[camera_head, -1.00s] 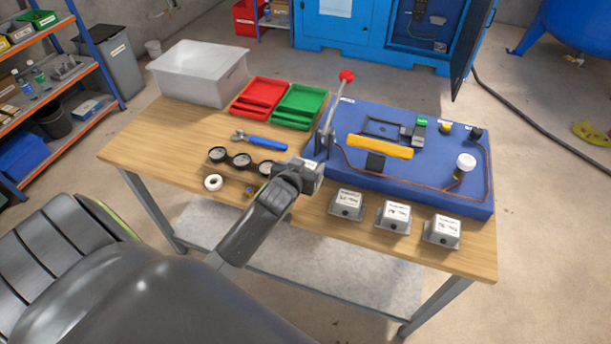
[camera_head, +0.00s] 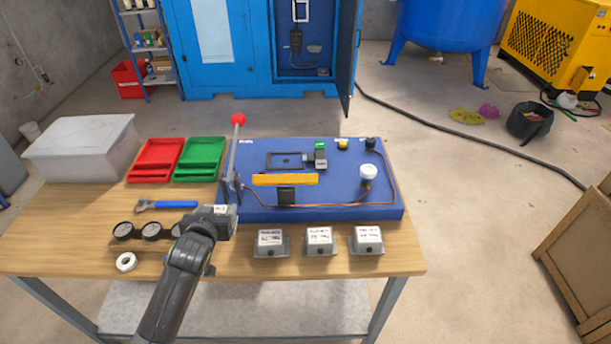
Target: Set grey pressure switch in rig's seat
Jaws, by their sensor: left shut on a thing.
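My left gripper (camera_head: 211,219) is shut on a grey pressure switch (camera_head: 225,213), held over the table by the rig's front left corner. The jaws hide part of it. Three similar grey boxes with white labels, a left one (camera_head: 270,243), a middle one (camera_head: 319,241) and a right one (camera_head: 367,240), stand in a row in front of the rig. The blue rig (camera_head: 335,208) carries a black rectangular frame (camera_head: 271,166) behind a yellow bar (camera_head: 285,179); I cannot tell for sure that this frame is the seat. My right gripper is out of view.
A red-knobbed lever (camera_head: 238,121) rises at the rig's left side. A white gauge or knob (camera_head: 368,172) stands at its right. Red (camera_head: 155,160) and green (camera_head: 200,159) trays, a blue-handled wrench (camera_head: 170,204), round gauges (camera_head: 152,230) and a white ring (camera_head: 126,262) lie left.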

